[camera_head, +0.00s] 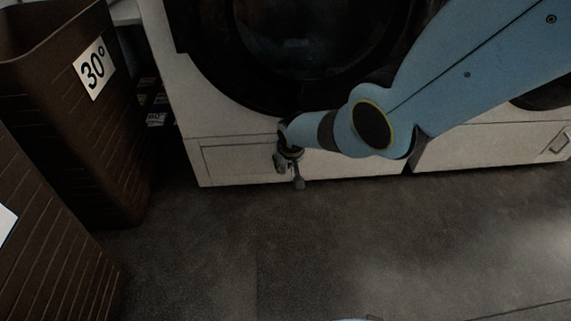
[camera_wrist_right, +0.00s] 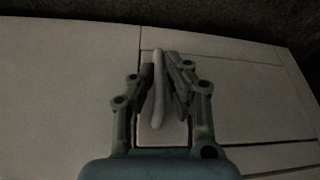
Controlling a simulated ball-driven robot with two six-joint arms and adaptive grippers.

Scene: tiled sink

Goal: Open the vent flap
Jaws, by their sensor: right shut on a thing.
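The vent flap (camera_head: 240,162) is the pale rectangular panel low on the white washing machine's front, left of centre in the head view. It looks flush with the front. My right gripper (camera_head: 289,165) is at the flap's right end, just above the floor. In the right wrist view, the flap's face (camera_wrist_right: 255,95) lies beyond the fingers and to the right. There my right gripper (camera_wrist_right: 165,85) is shut on a thin, pale upright handle (camera_wrist_right: 158,92), with one finger on each side. The fingers hide part of the handle. My left gripper is not in view.
A brown basket with a 30° label (camera_head: 128,130) stands left of the machine, and another brown basket (camera_head: 45,240) is nearer. The dark round door (camera_head: 300,45) is above the flap. A second machine's flap (camera_head: 490,147) is at right. The grey floor (camera_head: 300,250) in front is clear.

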